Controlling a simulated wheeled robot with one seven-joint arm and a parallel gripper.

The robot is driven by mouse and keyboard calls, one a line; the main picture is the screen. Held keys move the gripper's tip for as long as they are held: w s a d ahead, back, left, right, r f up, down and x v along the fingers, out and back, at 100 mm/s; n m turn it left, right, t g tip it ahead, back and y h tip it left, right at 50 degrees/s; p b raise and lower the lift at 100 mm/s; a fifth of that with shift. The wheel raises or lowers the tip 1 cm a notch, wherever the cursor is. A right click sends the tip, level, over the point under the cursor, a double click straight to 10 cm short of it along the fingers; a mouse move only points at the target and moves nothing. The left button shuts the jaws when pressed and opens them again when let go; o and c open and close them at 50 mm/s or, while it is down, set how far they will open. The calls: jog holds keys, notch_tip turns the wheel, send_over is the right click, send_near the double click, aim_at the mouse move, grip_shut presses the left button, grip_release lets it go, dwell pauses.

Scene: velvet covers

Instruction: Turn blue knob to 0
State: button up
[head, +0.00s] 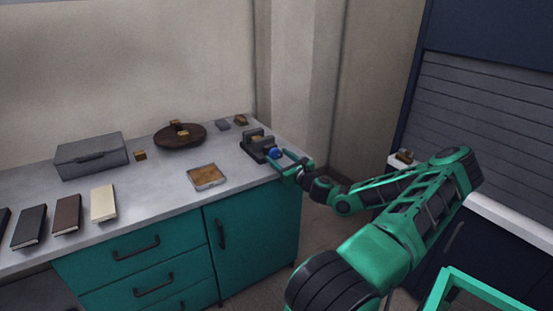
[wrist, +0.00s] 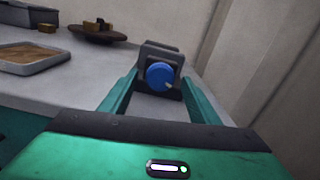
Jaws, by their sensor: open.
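The blue knob (wrist: 160,75) sits on the front of a dark grey device (wrist: 159,52) near the right end of the counter. In the head view the knob (head: 274,153) is small and partly beside my gripper (head: 282,160). My gripper is open, its two green fingers reaching toward the knob. In the wrist view the fingers of my gripper (wrist: 160,88) stand to the left and right of the knob, apart from it as far as I can see.
A tray (head: 207,177) lies left of the device. A round brown board (head: 180,136) with small blocks, a grey case (head: 91,155) and several books (head: 66,214) are further left. The wall corner stands behind the device, and a dark shutter cabinet (head: 480,105) is at right.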

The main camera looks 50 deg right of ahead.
jog(key=shift+w+d, duration=0.1)
jog(key=shift+w, duration=0.35)
jog(key=c, duration=1.1)
jog(key=shift+o, duration=0.2)
